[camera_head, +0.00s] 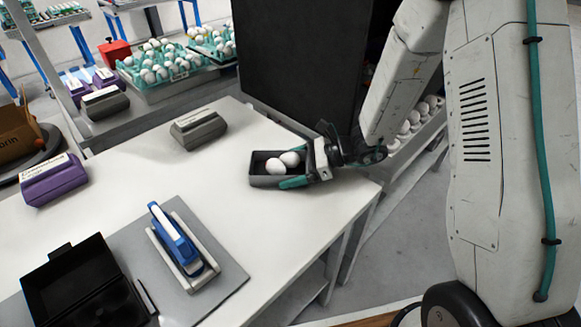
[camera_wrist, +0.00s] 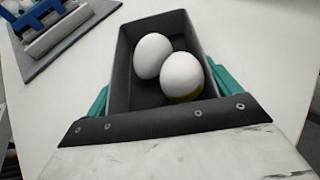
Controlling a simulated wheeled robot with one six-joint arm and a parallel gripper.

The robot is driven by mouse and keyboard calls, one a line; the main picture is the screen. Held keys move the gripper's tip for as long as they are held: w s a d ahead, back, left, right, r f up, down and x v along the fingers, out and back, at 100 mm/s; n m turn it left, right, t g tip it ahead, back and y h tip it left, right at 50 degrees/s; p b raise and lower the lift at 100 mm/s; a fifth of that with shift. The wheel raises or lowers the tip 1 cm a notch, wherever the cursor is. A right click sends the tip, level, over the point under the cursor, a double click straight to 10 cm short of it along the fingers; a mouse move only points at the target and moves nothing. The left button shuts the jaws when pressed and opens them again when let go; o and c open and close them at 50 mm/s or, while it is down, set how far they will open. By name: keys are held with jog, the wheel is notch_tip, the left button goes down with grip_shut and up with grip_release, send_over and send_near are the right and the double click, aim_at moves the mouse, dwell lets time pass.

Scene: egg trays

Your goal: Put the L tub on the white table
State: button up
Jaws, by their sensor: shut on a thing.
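A dark grey tub (camera_head: 262,182) with two white eggs (camera_head: 278,166) in it is at the right end of the white table (camera_head: 225,222). My gripper (camera_head: 300,177) is shut on the tub, with teal fingers on either side of it.
A grey closed carton (camera_head: 198,128) and a purple carton (camera_head: 54,180) stand on the table. A blue and white device (camera_head: 180,243) sits on a grey mat (camera_head: 228,275) beside an open black box (camera_head: 80,290). A tall dark panel (camera_head: 300,75) stands behind. The table's middle is clear.

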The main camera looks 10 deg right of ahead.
jog(key=o, duration=0.8)
jog(key=shift+f, duration=0.1)
jog(key=shift+d+r, duration=0.15)
jog(key=shift+r, duration=0.05)
jog(key=v, duration=1.1)
jog(key=shift+s+d+r, duration=0.1)
jog(key=shift+d+r, duration=0.05)
jog(key=shift+d, duration=0.15)
jog(key=s+a+r+n+g+h, duration=0.3)
jog(key=s+r+n+g+h, duration=0.15)
jog(key=s+r+n, duration=0.75)
jog(key=s+d+r+n+t+h, duration=0.1)
jog(key=s+d+r+n+h, duration=0.2)
jog(key=s, duration=0.4)
jog(key=s+d+r+n+t+h, duration=0.2)
jog(key=s+d+n+h, duration=0.2)
jog(key=s+n+h, duration=0.1)
jog(key=shift+s+d+r+h, duration=0.35)
jog(key=shift+s+r+h, duration=0.1)
jog(key=shift+s, duration=0.55)
